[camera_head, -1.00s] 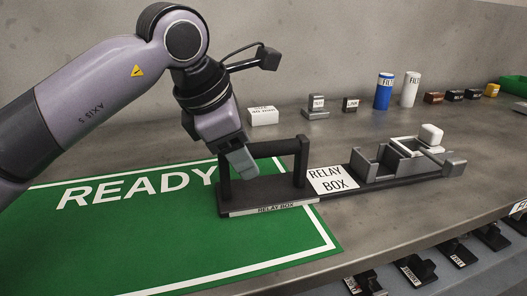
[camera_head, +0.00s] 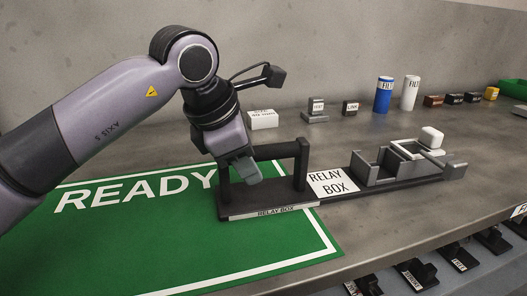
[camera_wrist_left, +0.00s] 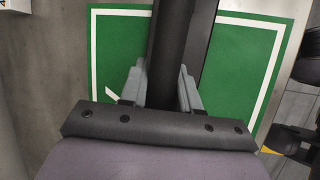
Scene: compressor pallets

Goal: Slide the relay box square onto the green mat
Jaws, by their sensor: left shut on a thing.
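The relay box (camera_head: 332,183) is a long dark tray with a black handle frame at its left end, a white "RELAY BOX" plate, and grey bins at its right end. Its handle end lies over the right part of the green mat (camera_head: 120,240), which reads "READY"; the binned end rests on bare table to the right. My left gripper (camera_head: 246,171) is shut on the handle, and its fingers cover part of it. In the left wrist view the gripper (camera_wrist_left: 160,88) has a finger on each side of the dark handle. My right gripper is not in view.
A white labelled box (camera_head: 263,119), small grey blocks, a blue can (camera_head: 384,94) and a white can (camera_head: 410,93) stand behind. A green tray (camera_head: 514,88) is at far right. Black labelled items (camera_head: 420,272) sit below the front edge. The table right of the mat is clear in front.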

